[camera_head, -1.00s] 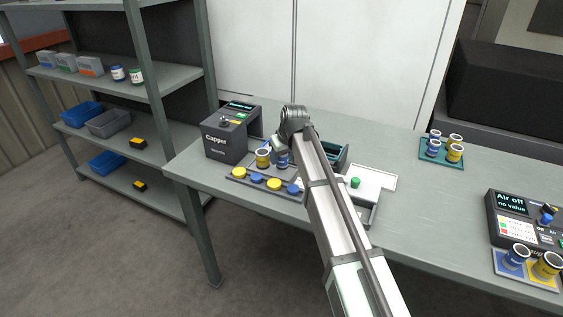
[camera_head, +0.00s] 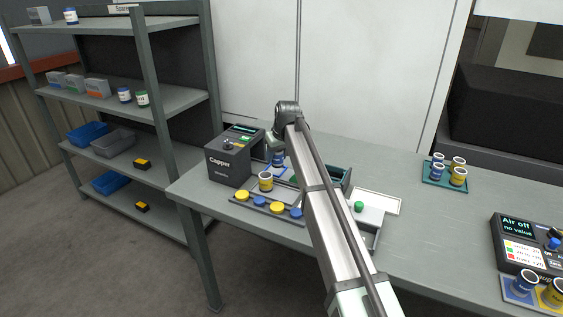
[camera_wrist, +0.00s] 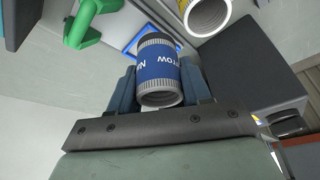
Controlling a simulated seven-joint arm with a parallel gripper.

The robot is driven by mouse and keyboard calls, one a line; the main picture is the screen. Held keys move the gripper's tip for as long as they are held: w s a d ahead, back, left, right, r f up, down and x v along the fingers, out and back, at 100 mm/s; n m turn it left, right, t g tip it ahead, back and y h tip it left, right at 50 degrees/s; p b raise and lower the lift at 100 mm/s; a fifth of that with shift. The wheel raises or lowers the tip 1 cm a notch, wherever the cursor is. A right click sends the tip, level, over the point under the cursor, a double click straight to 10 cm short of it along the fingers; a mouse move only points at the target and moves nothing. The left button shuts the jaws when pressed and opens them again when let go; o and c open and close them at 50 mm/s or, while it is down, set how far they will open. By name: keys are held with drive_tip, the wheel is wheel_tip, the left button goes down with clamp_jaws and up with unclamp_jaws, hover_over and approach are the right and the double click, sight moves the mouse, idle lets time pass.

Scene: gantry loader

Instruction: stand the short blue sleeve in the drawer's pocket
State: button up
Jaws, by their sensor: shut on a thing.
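My gripper (camera_wrist: 160,95) is shut on a blue sleeve (camera_wrist: 158,68) with white lettering and grey ends. In the head view the blue sleeve (camera_head: 278,159) hangs beside the capper, above a white plate with a blue square outline (camera_wrist: 150,42). A yellow sleeve (camera_head: 265,181) stands close by; its pale open end shows in the wrist view (camera_wrist: 207,14). A pale grey drawer-like tray (camera_head: 393,205) with a green knob (camera_head: 359,206) lies right of my arm. My arm partly covers it, and I cannot make out a pocket.
The dark capper (camera_head: 228,165) stands left of the sleeve. A front strip (camera_head: 270,208) holds several yellow and blue caps. A teal box (camera_head: 340,180) is partly behind my arm. A teal tray (camera_head: 433,179) with several sleeves and an air unit (camera_head: 518,243) are farther right. The bench between is clear.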

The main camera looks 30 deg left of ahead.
drive_tip(key=w+a, duration=0.4)
drive_tip(key=w, duration=0.1)
drive_tip(key=shift+t, duration=0.3)
drive_tip(key=shift+s+d+f, duration=0.1)
drive_tip(key=shift+d+f, duration=0.05)
drive_tip(key=shift+f, duration=1.35)
drive_tip(key=shift+s+d+f, duration=0.1)
drive_tip(key=shift+f, duration=1.35)
drive_tip(key=shift+f, duration=0.15)
drive_tip(key=o, duration=1.6)
drive_tip(key=shift+r, duration=4.5)
